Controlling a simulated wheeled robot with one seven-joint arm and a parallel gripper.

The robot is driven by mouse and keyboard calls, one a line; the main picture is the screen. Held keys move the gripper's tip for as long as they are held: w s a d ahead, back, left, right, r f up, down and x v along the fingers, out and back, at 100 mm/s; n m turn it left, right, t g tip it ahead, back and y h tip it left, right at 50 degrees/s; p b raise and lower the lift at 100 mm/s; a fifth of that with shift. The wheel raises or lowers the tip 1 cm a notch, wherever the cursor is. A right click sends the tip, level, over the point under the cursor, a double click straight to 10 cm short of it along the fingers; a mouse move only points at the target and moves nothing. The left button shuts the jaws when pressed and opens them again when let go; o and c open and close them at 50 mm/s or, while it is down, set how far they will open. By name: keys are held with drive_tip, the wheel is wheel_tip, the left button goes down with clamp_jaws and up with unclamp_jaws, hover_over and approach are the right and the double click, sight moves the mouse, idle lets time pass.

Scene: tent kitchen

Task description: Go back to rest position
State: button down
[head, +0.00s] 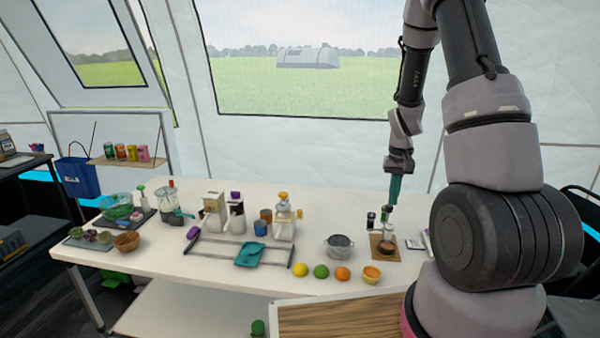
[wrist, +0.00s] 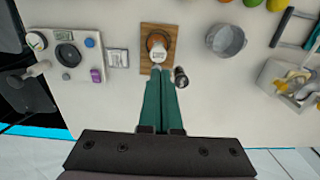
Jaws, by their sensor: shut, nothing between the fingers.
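My gripper (head: 394,190) is raised above the right part of the white table, pointing down. Its two long green fingers lie together with nothing between them. In the wrist view the shut fingertips (wrist: 160,72) appear over a wooden board (wrist: 147,32) that carries a small round item with a white top (wrist: 159,53). A dark cylinder (wrist: 181,77) stands right beside the fingers in that view. In the head view the board (head: 377,254) lies below my gripper, with dark bottles (head: 385,215) behind it.
The white table (head: 170,264) holds a metal pot (head: 340,246), a lemon (head: 300,270), a lime (head: 321,271), oranges (head: 342,273), a rack with a teal cloth (head: 249,254) and several bottles. A small shelf with cans (head: 122,160) hangs at left. Space above the table is clear.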

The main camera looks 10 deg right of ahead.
drive_tip(key=s+a+r+t+y, duration=0.15)
drive_tip(key=a+r, duration=0.25)
drive_tip(key=r, duration=0.6)
drive_tip(key=s+a+r+t, duration=0.2)
drive_tip(key=s+a+r, duration=0.1)
drive_tip(key=r, duration=0.8)
drive_tip(key=s+a+r+m+t, duration=0.1)
drive_tip(key=s+a+r+t, duration=0.2)
drive_tip(key=s+r, duration=0.9)
drive_tip(key=s+a, duration=0.3)
drive_tip(key=shift+s+r, duration=0.15)
drive_tip(key=shift+t+y, duration=0.25)
